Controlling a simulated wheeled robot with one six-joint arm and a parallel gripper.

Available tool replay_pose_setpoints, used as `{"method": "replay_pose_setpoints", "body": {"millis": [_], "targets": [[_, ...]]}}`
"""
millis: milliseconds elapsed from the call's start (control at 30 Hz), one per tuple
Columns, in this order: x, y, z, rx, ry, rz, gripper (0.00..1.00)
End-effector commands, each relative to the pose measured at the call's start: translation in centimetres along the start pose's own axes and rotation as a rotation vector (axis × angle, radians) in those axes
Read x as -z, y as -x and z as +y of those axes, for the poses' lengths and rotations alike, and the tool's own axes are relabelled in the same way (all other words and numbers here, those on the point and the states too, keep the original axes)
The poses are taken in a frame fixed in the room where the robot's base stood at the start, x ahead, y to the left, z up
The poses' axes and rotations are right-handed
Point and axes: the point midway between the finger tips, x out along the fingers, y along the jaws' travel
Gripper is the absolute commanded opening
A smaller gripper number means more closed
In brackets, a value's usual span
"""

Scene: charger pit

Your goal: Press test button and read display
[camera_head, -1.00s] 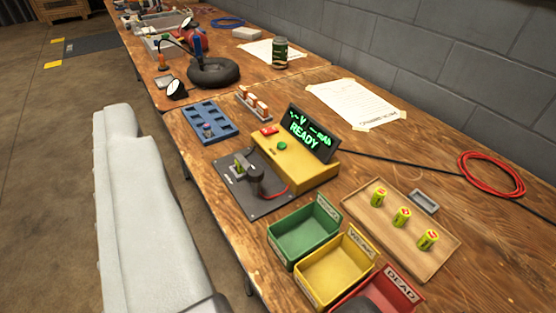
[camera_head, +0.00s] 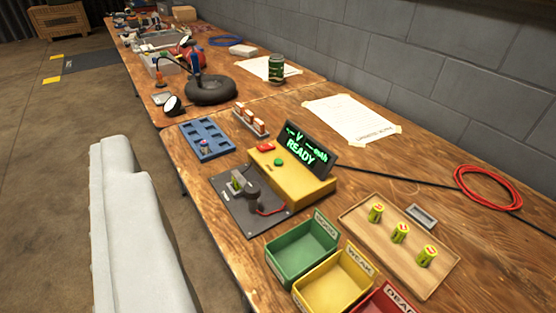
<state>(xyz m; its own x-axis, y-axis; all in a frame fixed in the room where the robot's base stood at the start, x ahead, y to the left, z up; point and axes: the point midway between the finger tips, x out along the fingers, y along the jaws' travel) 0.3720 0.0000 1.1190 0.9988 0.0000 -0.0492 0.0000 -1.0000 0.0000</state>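The yellow tester (camera_head: 300,190) stands on the wooden bench. Which one is the test button cannot be read. In front is a dark plate (camera_head: 262,222) with a clamp-like fixture (camera_head: 247,190). A small yellow-green thing, perhaps a battery, shows in the fixture. My gripper is not in view; the pale form at left looks like my arm.
Green (camera_head: 290,278), yellow (camera_head: 325,303) and red (camera_head: 372,308) bins line the bench's front. A wooden tray (camera_head: 372,242) holds three batteries. A blue tray (camera_head: 190,145) is left of the tester. A red cable coil (camera_head: 488,187) lies at right.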

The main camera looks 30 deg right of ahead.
Motion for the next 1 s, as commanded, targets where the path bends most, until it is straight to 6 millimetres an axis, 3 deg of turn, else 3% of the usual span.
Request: {"method": "replay_pose_setpoints", "body": {"millis": [100,367,1000], "targets": [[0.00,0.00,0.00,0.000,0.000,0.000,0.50],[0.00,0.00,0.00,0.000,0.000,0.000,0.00],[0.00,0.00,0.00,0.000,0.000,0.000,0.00]]}}
